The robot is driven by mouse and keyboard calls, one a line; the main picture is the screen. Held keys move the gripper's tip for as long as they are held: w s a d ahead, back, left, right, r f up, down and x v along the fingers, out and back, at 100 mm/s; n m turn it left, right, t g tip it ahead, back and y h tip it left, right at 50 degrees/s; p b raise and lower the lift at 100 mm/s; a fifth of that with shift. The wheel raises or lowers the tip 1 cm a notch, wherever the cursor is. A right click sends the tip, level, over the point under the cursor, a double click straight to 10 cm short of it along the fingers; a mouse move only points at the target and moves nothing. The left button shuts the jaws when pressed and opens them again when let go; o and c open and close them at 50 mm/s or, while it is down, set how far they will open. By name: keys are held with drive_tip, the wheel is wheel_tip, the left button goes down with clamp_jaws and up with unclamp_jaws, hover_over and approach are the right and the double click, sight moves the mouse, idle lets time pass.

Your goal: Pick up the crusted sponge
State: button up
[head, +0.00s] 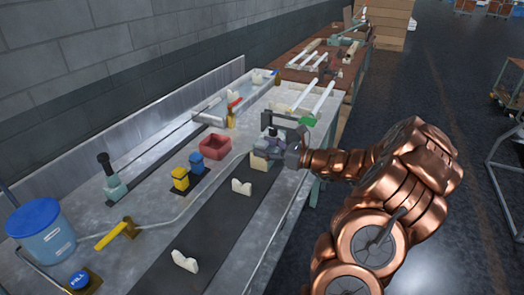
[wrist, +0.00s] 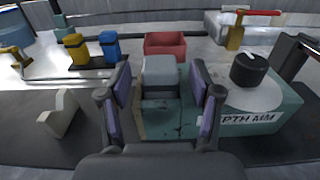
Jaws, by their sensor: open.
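I cannot surely tell which thing is the crusted sponge. A pale grey block (wrist: 160,70) shows between the fingers of my gripper (wrist: 160,88) in the wrist view, apart from both purple pads. It is on or just behind a worn teal block (wrist: 172,122), part of a fixture with a black knob (wrist: 249,69). In the head view my gripper (head: 273,146) is over the right side of the bench, above a cream block (head: 258,163). My gripper is open with nothing clamped. Its fingers hide part of the fixture.
A red open box (head: 215,147) is left of my gripper, with blue (head: 196,163) and yellow (head: 180,179) containers nearby. Cream notched supports (head: 241,187) stand on the dark strip. A blue-lidded bucket (head: 41,235) is at the near left. The bench's right edge lies under my arm.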

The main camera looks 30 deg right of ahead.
sight(256, 144)
drive_tip(key=shift+x, duration=1.7)
drive_tip(key=shift+c, duration=0.3)
drive_tip(key=c, duration=1)
